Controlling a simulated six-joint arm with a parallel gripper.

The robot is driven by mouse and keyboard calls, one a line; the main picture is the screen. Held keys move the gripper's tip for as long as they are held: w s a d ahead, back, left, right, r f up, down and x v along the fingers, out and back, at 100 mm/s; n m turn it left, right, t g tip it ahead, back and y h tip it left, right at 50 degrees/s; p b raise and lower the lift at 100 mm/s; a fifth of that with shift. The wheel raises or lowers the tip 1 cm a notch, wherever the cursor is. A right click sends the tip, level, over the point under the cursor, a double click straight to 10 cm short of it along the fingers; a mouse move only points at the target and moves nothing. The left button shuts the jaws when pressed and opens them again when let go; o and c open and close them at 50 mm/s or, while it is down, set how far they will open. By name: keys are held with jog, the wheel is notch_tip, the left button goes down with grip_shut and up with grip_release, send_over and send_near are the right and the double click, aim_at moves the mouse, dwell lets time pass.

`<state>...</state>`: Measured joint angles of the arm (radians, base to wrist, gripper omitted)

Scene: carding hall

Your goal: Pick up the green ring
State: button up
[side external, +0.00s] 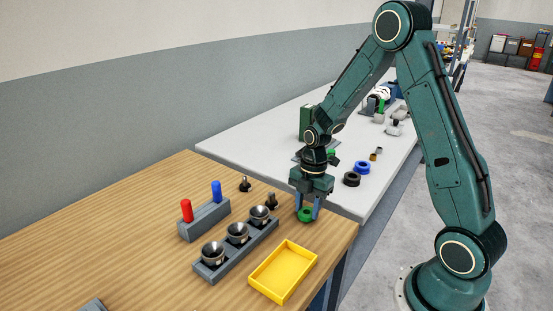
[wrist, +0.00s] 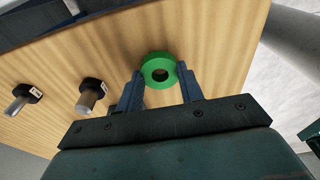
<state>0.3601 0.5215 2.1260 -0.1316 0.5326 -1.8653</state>
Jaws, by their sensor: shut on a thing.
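The green ring (side external: 305,215) is between the fingertips of my gripper (side external: 307,209), near the right edge of the wooden table. In the wrist view the green ring (wrist: 158,66) has its hole facing the camera, with one finger of my gripper (wrist: 158,82) on each side of it. The gripper is shut on the ring. I cannot tell whether the ring touches the table or is just above it.
Left of the gripper are a grey holder with three metal cups (side external: 206,272), a block with red and blue pegs (side external: 190,235), and two dark knobbed pieces (side external: 271,201). A yellow tray (side external: 270,291) lies in front. Blue (side external: 362,167) and black rings (side external: 351,179) lie on the white table behind.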

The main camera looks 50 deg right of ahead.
notch_tip(320, 180, up, 19)
dwell(0.6)
dwell(0.5)
jog(key=shift+w+d+f, duration=0.1)
jog(key=shift+w+f, duration=1.4)
jog(key=shift+w, duration=2.3)
jog(key=shift+w+d+f, duration=0.1)
jog(key=shift+w+f, duration=1.35)
jog(key=shift+w, duration=2.4)
jog(key=shift+w+d+f, duration=0.1)
jog(key=shift+w+f, duration=1.4)
jog(key=shift+w, duration=2.3)
jog(key=shift+a+f, duration=0.1)
jog(key=shift+f, duration=2.55)
jog(key=shift+f, duration=0.8)
